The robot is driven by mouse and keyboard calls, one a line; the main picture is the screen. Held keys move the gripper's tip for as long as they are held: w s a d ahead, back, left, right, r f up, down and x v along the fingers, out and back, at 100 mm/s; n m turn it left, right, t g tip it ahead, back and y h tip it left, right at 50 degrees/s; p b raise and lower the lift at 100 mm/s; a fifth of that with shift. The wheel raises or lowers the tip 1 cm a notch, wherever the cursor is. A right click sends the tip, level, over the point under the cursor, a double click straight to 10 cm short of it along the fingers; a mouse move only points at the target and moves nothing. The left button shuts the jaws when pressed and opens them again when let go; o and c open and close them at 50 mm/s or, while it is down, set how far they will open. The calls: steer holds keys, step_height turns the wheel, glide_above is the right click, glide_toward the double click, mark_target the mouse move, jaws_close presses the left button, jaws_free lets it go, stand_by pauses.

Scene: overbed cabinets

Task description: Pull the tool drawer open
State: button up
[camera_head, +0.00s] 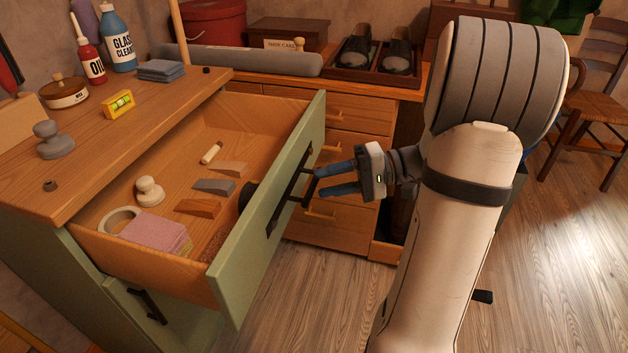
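The tool drawer (268,240) has a green front and a wooden inside. It stands pulled well out of the green cabinet with the wooden top (60,195). Its dark bar handle (289,188) runs along the outer face of the front. My gripper (312,184) is at the handle from the right. Its two blue fingers are apart, one above the other, with a gap between them. The dark tips are close to the bar, and I cannot tell whether they touch it.
The drawer holds a pink cloth (155,231), a tape ring, wooden blocks and a knob-like piece. Bottles, a tin and a yellow level (118,104) stand on the top. A wooden drawer unit (345,222) stands behind. The floor (330,300) in front is clear.

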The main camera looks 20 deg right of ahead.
steer(key=v, duration=0.3)
steer(key=shift+d+r+p, duration=0.1)
steer(key=shift+d+p, duration=0.25)
steer(key=shift+d, duration=0.05)
steer(key=shift+s, duration=0.1)
steer(key=s+a+r+n+g+h+p, duration=0.1)
steer(key=s+a+r+g+h+p, duration=0.25)
steer(key=a+r+p, duration=0.35)
steer(key=s+a+r+n+g+h+p, duration=0.15)
steer(key=s+a+r+h+p, duration=0.3)
steer(key=p, duration=0.45)
step_height(320, 180, up, 15)
steer(key=s+t+h+p, duration=0.3)
steer(key=h+p, duration=0.4)
steer(key=p, duration=0.5)
steer(key=shift+d+f+n+t+h+p, duration=0.2)
steer(key=shift+d+n+t+h+p, duration=0.1)
steer(key=shift+d+n+t+p, duration=0.15)
